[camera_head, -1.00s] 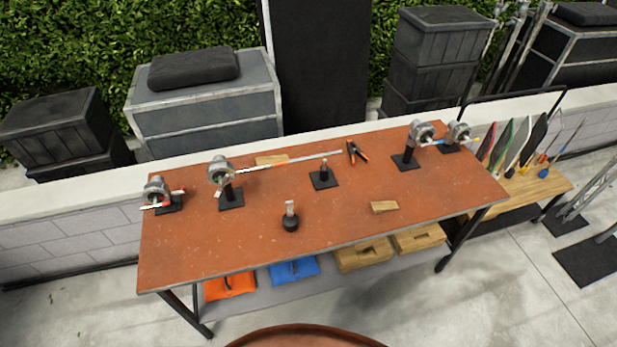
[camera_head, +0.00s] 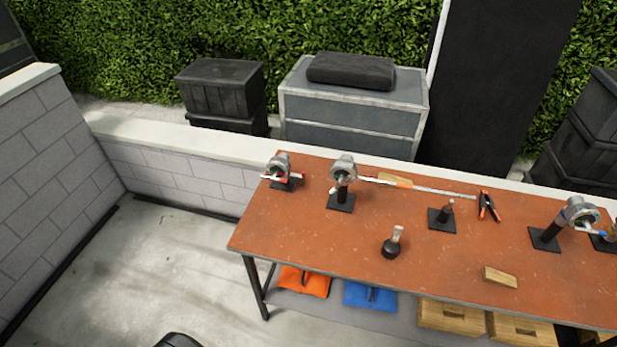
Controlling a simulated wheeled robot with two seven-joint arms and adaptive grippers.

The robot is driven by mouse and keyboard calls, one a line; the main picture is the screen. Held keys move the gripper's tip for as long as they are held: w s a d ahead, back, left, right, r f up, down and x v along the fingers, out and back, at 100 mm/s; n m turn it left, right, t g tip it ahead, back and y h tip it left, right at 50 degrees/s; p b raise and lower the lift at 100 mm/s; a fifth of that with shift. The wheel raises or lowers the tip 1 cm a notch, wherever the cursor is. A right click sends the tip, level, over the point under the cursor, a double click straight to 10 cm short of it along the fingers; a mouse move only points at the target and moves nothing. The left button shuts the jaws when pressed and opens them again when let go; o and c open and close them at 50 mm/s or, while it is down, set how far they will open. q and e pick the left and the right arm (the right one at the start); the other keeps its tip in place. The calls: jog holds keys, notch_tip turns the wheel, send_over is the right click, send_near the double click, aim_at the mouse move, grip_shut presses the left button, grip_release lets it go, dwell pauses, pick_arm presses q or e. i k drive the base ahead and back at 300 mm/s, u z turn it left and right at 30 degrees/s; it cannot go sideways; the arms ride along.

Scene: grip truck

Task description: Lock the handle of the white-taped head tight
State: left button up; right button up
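Several grey grip heads stand on black posts with square bases on the rust-red table (camera_head: 310,235). The far-left head (camera_head: 281,165) has red on its handle. The second head (camera_head: 343,170) holds a long silver rod (camera_head: 440,190) pointing right, with an orange band near the head; its small handle looks pale, perhaps white-taped, but it is too small to be sure. A head at the right (camera_head: 580,211) shows blue on its handle. Another head (camera_head: 613,232) is cut off by the right edge. Neither of my grippers is in view.
On the table are a short black stand (camera_head: 391,248), another post (camera_head: 442,215), a clamp (camera_head: 488,206) and a wooden wedge (camera_head: 500,277). Orange (camera_head: 303,282) and blue bags (camera_head: 370,296) lie below. The floor left of the table is clear, bounded by a block wall (camera_head: 45,140).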

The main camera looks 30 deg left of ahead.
aim_at(342, 179)
jog(key=u, duration=0.85)
jog(key=k, duration=1.3)
jog(key=u, duration=0.65)
jog(key=i, duration=0.6)
jog(key=u, duration=0.75)
jog(key=i, duration=0.8)
jog(key=z, duration=0.6)
jog(key=i, duration=0.65)
jog(key=z, duration=0.6)
